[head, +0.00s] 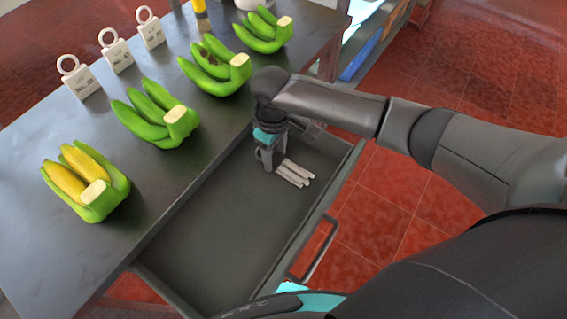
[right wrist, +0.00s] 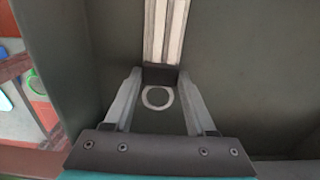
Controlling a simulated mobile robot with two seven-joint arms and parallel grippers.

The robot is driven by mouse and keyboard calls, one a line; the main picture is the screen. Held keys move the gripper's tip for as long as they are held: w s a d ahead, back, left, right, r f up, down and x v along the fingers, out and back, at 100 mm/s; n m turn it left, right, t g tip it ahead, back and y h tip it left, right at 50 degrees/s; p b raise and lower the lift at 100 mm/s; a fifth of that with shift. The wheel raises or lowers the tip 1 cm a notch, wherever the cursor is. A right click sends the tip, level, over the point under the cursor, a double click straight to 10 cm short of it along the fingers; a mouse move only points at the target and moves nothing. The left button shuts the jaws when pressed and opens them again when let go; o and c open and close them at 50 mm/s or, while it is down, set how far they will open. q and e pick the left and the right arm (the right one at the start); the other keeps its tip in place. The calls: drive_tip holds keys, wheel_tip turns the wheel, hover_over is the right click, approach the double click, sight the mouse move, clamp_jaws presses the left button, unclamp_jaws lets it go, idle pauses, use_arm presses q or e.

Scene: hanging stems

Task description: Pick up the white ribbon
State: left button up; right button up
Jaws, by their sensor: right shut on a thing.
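The white ribbon (head: 293,173) shows as a few pale strips side by side, low in the open drawer. In the right wrist view the strips of the white ribbon (right wrist: 163,30) run up from a dark block with a pale ring below it. My right gripper (head: 267,160) reaches down into the drawer; in the right wrist view its fingertips (right wrist: 160,76) are closed on the dark block at the end of the strips. Whether the strips touch the drawer floor is hard to tell. My left gripper is not in view.
The open grey drawer (head: 210,240) has raised walls around my right gripper and a handle (head: 318,250) at its front. On the dark table (head: 150,190) stand several banana bunches, one with yellow fruit (head: 85,175). White ringed tags (head: 117,52) stand behind them.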

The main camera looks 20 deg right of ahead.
sight(275, 158)
drive_tip(key=shift+c, duration=0.4)
drive_tip(key=shift+r, duration=0.1)
drive_tip(key=shift+r+p, duration=0.3)
drive_tip(key=shift+r, duration=0.25)
wheel_tip(275, 158, up, 2)
drive_tip(key=shift+r+p, duration=0.1)
drive_tip(key=shift+p, duration=0.4)
drive_tip(key=shift+s+a+r, duration=0.1)
drive_tip(key=shift+s+a, duration=0.3)
drive_tip(key=shift+a, duration=0.15)
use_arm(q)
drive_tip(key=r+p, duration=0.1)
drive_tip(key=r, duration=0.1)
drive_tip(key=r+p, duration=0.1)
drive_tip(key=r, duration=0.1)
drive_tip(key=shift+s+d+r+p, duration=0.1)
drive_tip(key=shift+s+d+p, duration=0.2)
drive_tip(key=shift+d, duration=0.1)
use_arm(e)
drive_tip(key=s+a, duration=0.3)
drive_tip(key=a, duration=0.1)
drive_tip(key=s+a, duration=0.7)
drive_tip(key=a, duration=0.2)
drive_tip(key=shift+s+a, duration=0.1)
drive_tip(key=shift+s, duration=0.05)
